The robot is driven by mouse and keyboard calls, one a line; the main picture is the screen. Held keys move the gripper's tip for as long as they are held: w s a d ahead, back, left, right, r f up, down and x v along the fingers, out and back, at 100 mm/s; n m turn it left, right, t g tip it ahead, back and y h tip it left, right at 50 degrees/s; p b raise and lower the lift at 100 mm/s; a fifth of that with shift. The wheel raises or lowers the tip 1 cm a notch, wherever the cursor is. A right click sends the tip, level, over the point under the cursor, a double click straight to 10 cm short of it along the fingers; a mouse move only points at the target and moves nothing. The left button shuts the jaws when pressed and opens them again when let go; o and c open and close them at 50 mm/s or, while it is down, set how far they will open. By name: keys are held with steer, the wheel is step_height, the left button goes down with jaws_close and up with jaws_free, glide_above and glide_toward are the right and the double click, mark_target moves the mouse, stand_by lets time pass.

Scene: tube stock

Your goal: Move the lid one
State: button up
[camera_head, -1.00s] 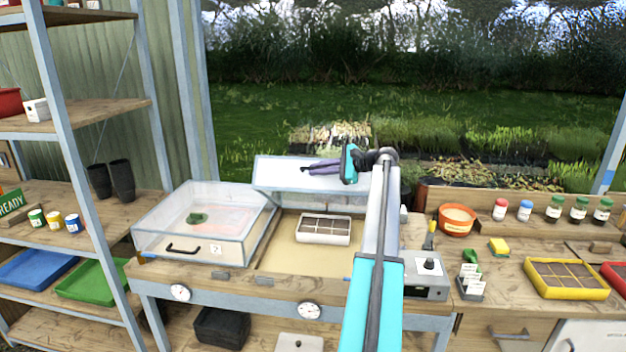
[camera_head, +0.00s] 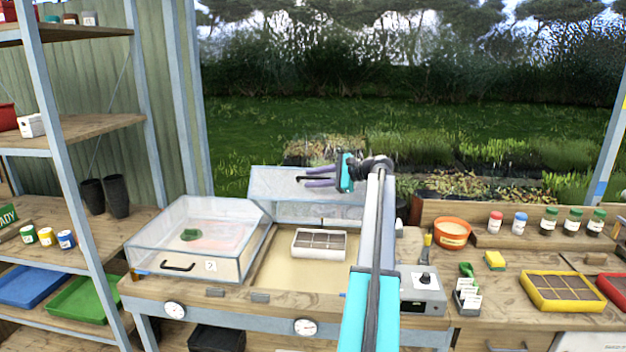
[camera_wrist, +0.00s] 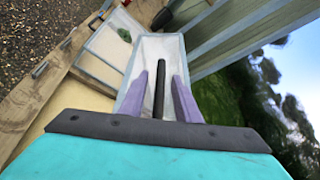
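The clear closed lid (camera_head: 215,239), with a dark handle (camera_head: 178,266) and a "?" label, covers the left bay of the bench. A second clear lid (camera_head: 278,185) stands raised over the back of the open right bay. It also shows in the wrist view (camera_wrist: 147,50). My gripper (camera_head: 304,177) is at the raised lid's upper part, its purple fingers apart. In the wrist view a dark handle bar (camera_wrist: 185,53) lies between the spread fingertips (camera_wrist: 168,68). I cannot tell whether the fingers touch it.
A white seed tray (camera_head: 319,245) sits on sand in the open bay. A control box (camera_head: 423,289), an orange pot (camera_head: 452,233) and a yellow tray (camera_head: 563,292) stand to the right. A shelf rack (camera_head: 75,165) stands at the left.

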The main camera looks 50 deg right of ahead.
steer(key=shift+s+d+r+b, duration=0.1)
steer(key=shift+s+d+b, duration=0.15)
steer(key=shift+s, duration=0.45)
steer(key=b+v, duration=0.4)
steer(key=v, duration=0.8)
steer(key=shift+r, duration=0.2)
steer(key=shift+s+f, duration=0.1)
steer(key=shift+s, duration=0.1)
